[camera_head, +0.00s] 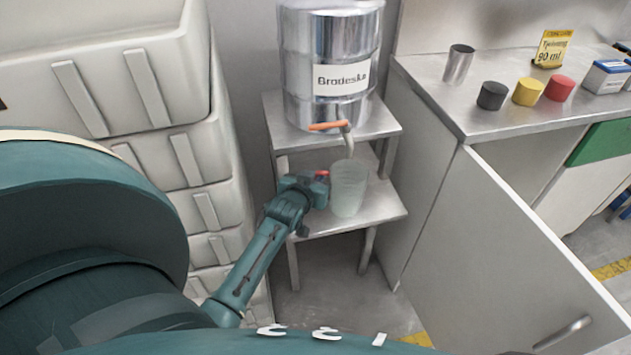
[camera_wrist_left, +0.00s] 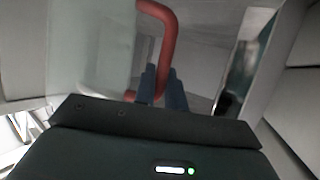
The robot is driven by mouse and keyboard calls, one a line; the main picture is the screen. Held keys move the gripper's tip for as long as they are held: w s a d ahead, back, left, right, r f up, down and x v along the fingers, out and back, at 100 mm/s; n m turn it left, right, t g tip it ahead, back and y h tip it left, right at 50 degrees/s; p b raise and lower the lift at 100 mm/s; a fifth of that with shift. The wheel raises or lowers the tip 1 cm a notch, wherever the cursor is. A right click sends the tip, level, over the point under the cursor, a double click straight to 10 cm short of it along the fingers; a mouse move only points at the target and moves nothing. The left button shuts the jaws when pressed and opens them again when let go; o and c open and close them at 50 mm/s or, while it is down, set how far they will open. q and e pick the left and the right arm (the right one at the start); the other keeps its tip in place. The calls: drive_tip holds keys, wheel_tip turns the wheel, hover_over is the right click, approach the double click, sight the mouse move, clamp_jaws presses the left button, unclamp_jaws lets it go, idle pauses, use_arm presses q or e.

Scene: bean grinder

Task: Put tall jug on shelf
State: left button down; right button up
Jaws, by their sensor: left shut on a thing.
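The tall jug (camera_head: 348,188) is pale and translucent with a red handle (camera_head: 321,175). In the head view it is upright at the lower shelf (camera_head: 385,205) of a metal stand, below the drum's tap; I cannot tell whether its base touches the shelf. My left gripper (camera_head: 318,188) is at the jug's left side, shut on the handle. In the left wrist view the red handle (camera_wrist_left: 168,40) runs down to the blue fingers (camera_wrist_left: 160,88), and the blurred jug wall (camera_wrist_left: 92,50) fills the left. My right gripper is not in view.
A metal drum (camera_head: 333,55) with an orange-handled tap (camera_head: 335,127) stands on the upper shelf (camera_head: 272,110). Stacked white bins (camera_head: 150,90) stand left. An open cabinet door (camera_head: 520,270) is at right. The counter (camera_head: 430,75) holds a metal cup (camera_head: 458,63) and coloured pots (camera_head: 528,92).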

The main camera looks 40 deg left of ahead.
use_arm(q)
drive_tip(key=c, duration=1.5)
unclamp_jaws()
drive_tip(key=shift+o, duration=0.2)
drive_tip(key=shift+r, duration=0.2)
drive_tip(key=p+v, duration=0.2)
drive_tip(key=v, duration=1)
drive_tip(key=s+d+m+h, duration=0.2)
drive_tip(key=s+d+h, duration=0.2)
drive_tip(key=d, duration=0.6)
drive_tip(key=s+d+m+g+h, duration=0.1)
drive_tip(key=s+d+m+h, duration=0.2)
drive_tip(key=s+d, duration=0.3)
drive_tip(key=d+h, duration=0.1)
drive_tip(key=d, duration=0.3)
drive_tip(key=shift+s+h, duration=0.3)
drive_tip(key=shift+s, duration=0.1)
